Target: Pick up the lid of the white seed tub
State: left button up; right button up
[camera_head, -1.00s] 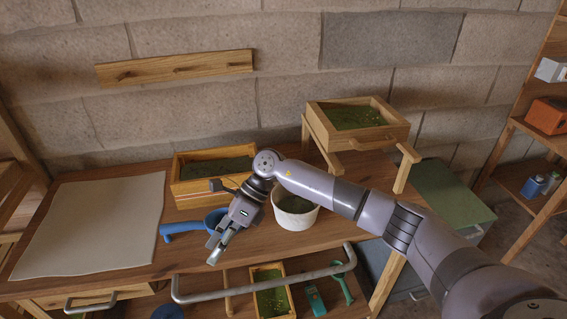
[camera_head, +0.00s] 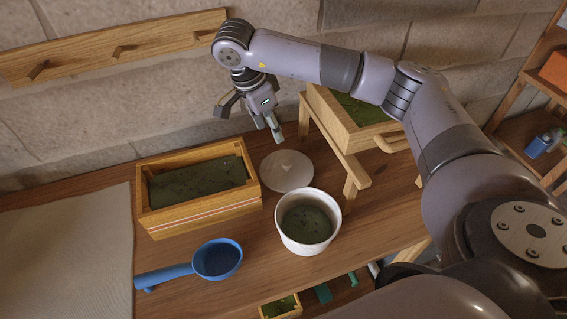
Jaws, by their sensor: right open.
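The white seed tub (camera_head: 283,234) stands open on the wooden bench, with dark green contents inside. Its round, pale lid (camera_head: 287,172) lies flat on the bench just behind the tub, apart from it. A small raised grip shows at the lid's middle. My right gripper (camera_head: 250,123) is open and empty, with its fingers spread. In the picture it appears above and a little left of the lid, not touching it. My left gripper is not in view.
A wooden box of dark green matter (camera_head: 205,211) stands left of the lid. A raised wooden tray on legs (camera_head: 345,133) stands close on the right. A blue scoop (camera_head: 170,275) lies in front. A pale cloth (camera_head: 70,260) covers the bench's left.

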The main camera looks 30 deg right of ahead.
jog(key=p, duration=0.1)
send_near(286, 163)
jog(key=p+x, duration=0.1)
jog(key=x, duration=0.2)
jog(key=shift+d+f, duration=0.15)
jog(key=shift+f, duration=0.2)
jog(key=shift+s+d+f, duration=0.1)
jog(key=shift+f, duration=0.1)
jog(key=p+x, duration=0.2)
jog(key=x, duration=0.2)
jog(key=shift+f, duration=0.25)
jog(key=shift+d+f, duration=0.1)
jog(key=shift+f, duration=0.1)
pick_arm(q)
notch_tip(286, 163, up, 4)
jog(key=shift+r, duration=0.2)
pick_arm(e)
jog(key=shift+c, duration=0.3)
grip_shut()
